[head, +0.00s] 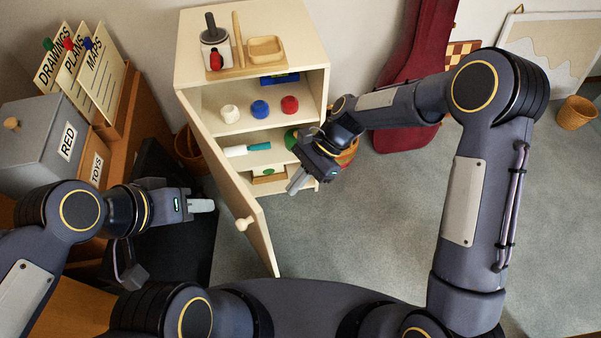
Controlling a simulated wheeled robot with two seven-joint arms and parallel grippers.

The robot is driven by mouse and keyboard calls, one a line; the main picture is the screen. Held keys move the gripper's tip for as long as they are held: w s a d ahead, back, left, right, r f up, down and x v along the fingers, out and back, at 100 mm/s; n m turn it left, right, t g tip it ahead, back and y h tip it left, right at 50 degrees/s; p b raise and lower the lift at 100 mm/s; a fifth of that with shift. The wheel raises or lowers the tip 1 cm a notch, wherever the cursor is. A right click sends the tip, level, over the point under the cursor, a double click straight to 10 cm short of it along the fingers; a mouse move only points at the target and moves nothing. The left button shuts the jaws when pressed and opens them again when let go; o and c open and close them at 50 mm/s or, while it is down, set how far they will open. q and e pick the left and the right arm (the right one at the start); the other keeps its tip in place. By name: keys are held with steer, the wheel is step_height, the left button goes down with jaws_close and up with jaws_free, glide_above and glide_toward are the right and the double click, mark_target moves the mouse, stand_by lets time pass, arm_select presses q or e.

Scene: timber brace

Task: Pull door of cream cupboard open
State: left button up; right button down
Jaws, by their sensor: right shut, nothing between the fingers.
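The cream cupboard (317,80) stands at the upper middle of the head view. Its door (228,176) stands wide open, swung out to the left and toward me, with a round knob (243,224) near its free edge. My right gripper (293,191) is shut and empty in front of the lower shelves, apart from the knob. My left gripper (212,206) is left of the door, apart from the knob; its fingers look together, but any gap is hard to see.
A wooden tray with a red item and a small dish (265,48) sits on the cupboard top. A grey box marked RED (40,145) and file cards (95,80) stand at left. A dark red case (410,80) leans on the wall.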

steer(key=s+a+f, duration=0.3)
steer(key=s+a, duration=0.1)
steer(key=a, duration=0.1)
steer(key=shift+s+a+f, duration=0.15)
steer(key=shift+s+a, duration=0.2)
